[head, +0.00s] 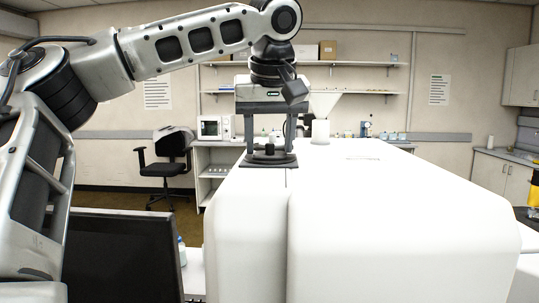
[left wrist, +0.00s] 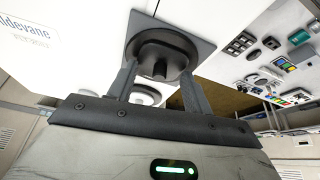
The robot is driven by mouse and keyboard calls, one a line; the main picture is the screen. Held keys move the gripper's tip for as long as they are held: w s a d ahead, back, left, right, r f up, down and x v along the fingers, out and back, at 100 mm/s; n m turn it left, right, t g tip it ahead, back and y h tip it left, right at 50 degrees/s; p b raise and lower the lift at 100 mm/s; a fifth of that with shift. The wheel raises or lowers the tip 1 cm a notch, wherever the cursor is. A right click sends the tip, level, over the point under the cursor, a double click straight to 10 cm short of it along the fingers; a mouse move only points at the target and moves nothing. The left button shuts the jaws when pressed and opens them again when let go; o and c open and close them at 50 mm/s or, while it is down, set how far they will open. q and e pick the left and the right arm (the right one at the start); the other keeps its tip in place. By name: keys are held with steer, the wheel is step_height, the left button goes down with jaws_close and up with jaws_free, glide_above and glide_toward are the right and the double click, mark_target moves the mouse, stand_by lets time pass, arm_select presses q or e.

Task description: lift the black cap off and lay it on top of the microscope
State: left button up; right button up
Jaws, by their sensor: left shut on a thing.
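The black cap (head: 269,152) is a round dark disc with a raised knob, at the dark square plate (head: 290,162) on top of the white microscope (head: 400,200). My left gripper (head: 268,150) points down from above, one finger on each side of the cap, and is shut on it. The left wrist view also shows the cap (left wrist: 158,52) between the fingertips, with the square plate (left wrist: 196,24) behind it. I cannot tell whether there is a gap between cap and plate. My right gripper is not in view.
A white funnel-shaped part (head: 321,108) stands on the microscope just right of the gripper. The white top to the right and front is wide and clear. A dark monitor (head: 122,255) stands at lower left. A chair (head: 168,160) and shelves are farther back.

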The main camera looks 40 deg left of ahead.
mark_target(270, 145)
arm_select(q)
steer(key=shift+r, duration=0.5)
jaws_close()
step_height(270, 145, up, 9)
